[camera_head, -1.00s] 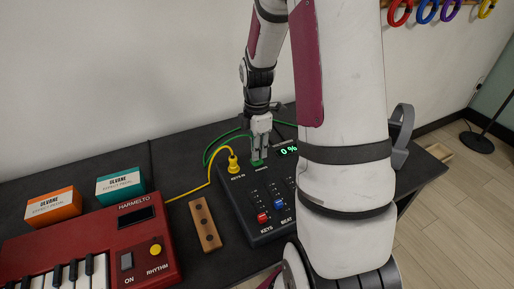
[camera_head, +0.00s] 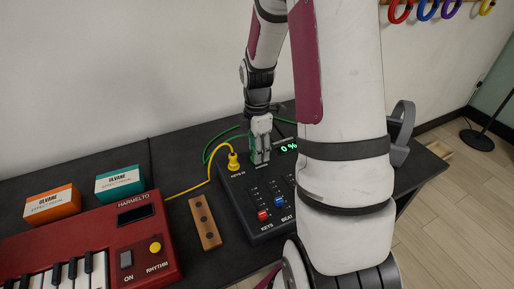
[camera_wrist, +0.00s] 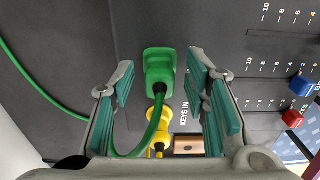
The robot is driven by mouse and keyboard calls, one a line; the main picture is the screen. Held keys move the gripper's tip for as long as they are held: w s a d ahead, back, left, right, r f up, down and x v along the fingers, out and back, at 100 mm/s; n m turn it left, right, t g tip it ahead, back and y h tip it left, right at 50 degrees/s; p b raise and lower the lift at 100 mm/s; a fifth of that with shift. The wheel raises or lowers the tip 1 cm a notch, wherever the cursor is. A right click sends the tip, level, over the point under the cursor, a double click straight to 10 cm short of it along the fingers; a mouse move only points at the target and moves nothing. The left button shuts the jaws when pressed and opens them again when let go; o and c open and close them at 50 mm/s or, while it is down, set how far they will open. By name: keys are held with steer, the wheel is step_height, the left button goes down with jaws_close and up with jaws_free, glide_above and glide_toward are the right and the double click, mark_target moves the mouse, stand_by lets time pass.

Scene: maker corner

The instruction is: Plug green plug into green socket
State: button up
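The green plug (camera_wrist: 160,68) shows in the wrist view as a chunky green body with its green cable (camera_wrist: 148,132) curving away to the left. It sits between my gripper's spread fingers, with a gap on both sides. My gripper (camera_head: 260,162) is open, low over the back of the black mixer (camera_head: 265,226). In the wrist view my gripper (camera_wrist: 165,100) frames the plug and cable. The green socket does not show apart from the plug; I cannot tell how deep the plug sits.
A yellow plug (camera_head: 233,162) stands upright in the mixer beside the "KEYS IN" label; it also shows in the wrist view (camera_wrist: 158,118). A wooden block (camera_head: 205,222), red keyboard (camera_head: 140,238), orange box (camera_head: 52,204) and teal box (camera_head: 120,184) are left. Headphones (camera_head: 402,135) stand right.

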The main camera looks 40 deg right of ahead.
step_height(320, 180, up, 12)
stand_by(0.6)
stand_by(0.5)
steer(key=s+a+r+m+t+p, duration=0.1)
steer(key=s+a+r+m+p, duration=0.2)
steer(key=a+r, duration=0.35)
steer(key=s+a+r+m+t+p, duration=0.1)
steer(key=s+a+r+m, duration=0.2)
steer(key=s+a+r, duration=0.3)
steer(key=s+a+r+m+t+p, duration=0.1)
steer(key=s+a+r+m+p, duration=0.1)
steer(key=s, duration=0.4)
steer(key=s+a+r+m+t+p, duration=0.1)
steer(key=s+a+r+m+p, duration=0.1)
steer(key=s+a+r+m, duration=0.3)
steer(key=shift+s+a+m+p, duration=0.15)
steer(key=shift+s+m+p, duration=0.25)
steer(key=shift+s+m, duration=0.65)
